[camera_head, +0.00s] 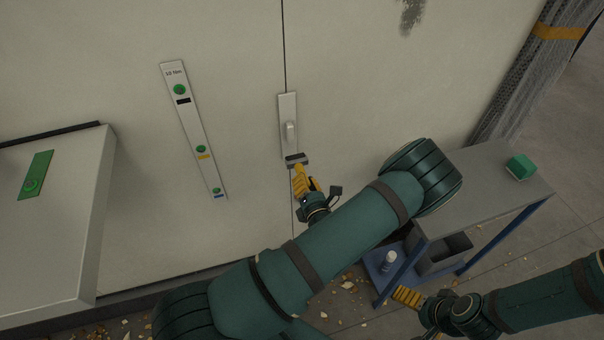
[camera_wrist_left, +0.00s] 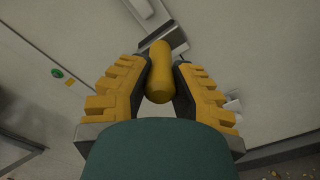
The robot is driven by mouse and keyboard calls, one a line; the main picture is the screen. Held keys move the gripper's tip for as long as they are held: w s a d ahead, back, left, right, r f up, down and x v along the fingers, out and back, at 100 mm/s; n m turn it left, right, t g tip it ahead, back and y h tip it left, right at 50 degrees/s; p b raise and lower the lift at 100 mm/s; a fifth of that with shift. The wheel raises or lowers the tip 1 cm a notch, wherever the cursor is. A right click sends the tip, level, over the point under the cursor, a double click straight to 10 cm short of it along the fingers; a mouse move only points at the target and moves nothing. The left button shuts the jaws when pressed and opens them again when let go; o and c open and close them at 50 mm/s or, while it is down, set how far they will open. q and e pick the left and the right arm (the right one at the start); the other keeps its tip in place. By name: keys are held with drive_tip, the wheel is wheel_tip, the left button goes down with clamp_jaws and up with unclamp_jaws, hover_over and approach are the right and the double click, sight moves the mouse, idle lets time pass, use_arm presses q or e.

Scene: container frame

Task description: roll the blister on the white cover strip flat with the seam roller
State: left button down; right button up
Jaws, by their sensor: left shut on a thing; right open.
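The white cover strip (camera_head: 283,104) runs upright over the dark panel seam, and its raised pale blister (camera_head: 291,134) bulges from the lower half. My left gripper (camera_head: 303,180) is shut on the yellow handle of the seam roller (camera_head: 296,160). The roller's dark head lies at the strip's lower end, below the blister; I cannot tell whether it touches. In the left wrist view the yellow handle (camera_wrist_left: 159,72) sits between both fingers, with the head and strip partly hidden beyond it. My right gripper (camera_head: 408,297) is open and empty at lower right.
A long panel strip with green buttons (camera_head: 201,149) is to the left on the wall. A grey box (camera_head: 60,220) juts out at far left. A trolley (camera_head: 480,190) bearing a green block (camera_head: 520,167) stands at right. Debris litters the floor.

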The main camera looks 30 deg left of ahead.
use_arm(q)
drive_tip(key=p+v, duration=0.1)
drive_tip(key=v, duration=0.9)
idle(0.3)
drive_tip(key=shift+s, duration=0.1)
